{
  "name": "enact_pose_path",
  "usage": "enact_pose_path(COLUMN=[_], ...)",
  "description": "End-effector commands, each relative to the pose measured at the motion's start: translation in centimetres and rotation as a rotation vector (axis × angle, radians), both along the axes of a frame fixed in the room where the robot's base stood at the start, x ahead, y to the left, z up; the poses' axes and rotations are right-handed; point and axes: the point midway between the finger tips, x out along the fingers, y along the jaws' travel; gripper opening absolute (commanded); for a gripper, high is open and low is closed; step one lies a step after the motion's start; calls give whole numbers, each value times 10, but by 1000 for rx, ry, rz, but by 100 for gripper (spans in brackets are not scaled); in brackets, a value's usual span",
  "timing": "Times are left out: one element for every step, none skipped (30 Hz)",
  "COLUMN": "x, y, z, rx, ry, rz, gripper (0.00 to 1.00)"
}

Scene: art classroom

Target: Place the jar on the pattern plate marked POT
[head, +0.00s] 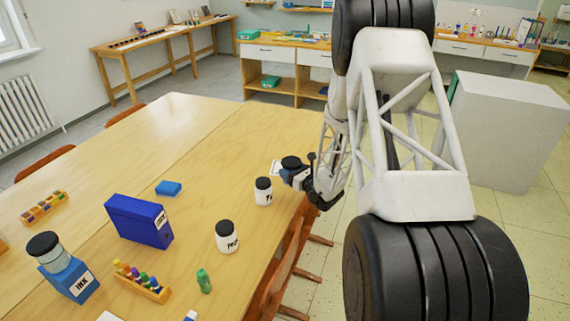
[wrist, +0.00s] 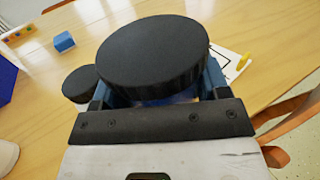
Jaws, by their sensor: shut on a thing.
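My gripper (head: 300,178) is at the right edge of the table, shut on a jar with a wide black lid (head: 291,162). In the wrist view the lid (wrist: 153,55) fills the middle between the blue fingers, and the jar's body is mostly hidden. A white sheet or plate (head: 275,168) lies beside the gripper, partly hidden; it also shows in the wrist view (wrist: 236,64) with a yellow mark. I cannot read POT on it.
A white black-lidded jar (head: 263,192) stands close left of my gripper; another (head: 227,239) stands nearer. A blue binder (head: 139,220), blue block (head: 168,188), INK box (head: 72,281), bottle rack (head: 140,283) and green object (head: 203,281) occupy the left. The table's far part is clear.

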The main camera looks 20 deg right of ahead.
Motion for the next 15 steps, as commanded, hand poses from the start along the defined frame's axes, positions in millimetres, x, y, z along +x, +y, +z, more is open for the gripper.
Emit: enact_pose_path(x=[0,0,0,0,0,0,0,0,1,1,2,3,4,6,9], y=[0,0,0,0,0,0,0,0,0,0,0,-1,-1,-2,-2], z=[0,0,0,0,0,0,0,0,0,0,0,0,0,0,-1], rx=[0,0,0,0,0,0,0,0,0,0,0,0,0,0,0], ry=[-1,-1,-1,-1,-1,-1,0,0,0,0,0,-1,-1,0,0], rz=[0,0,0,0,0,0,0,0,0,0,0,0,0,0,0], gripper=[37,37,37,37,37,37,37,37,37,37,37,37,37,37,37])
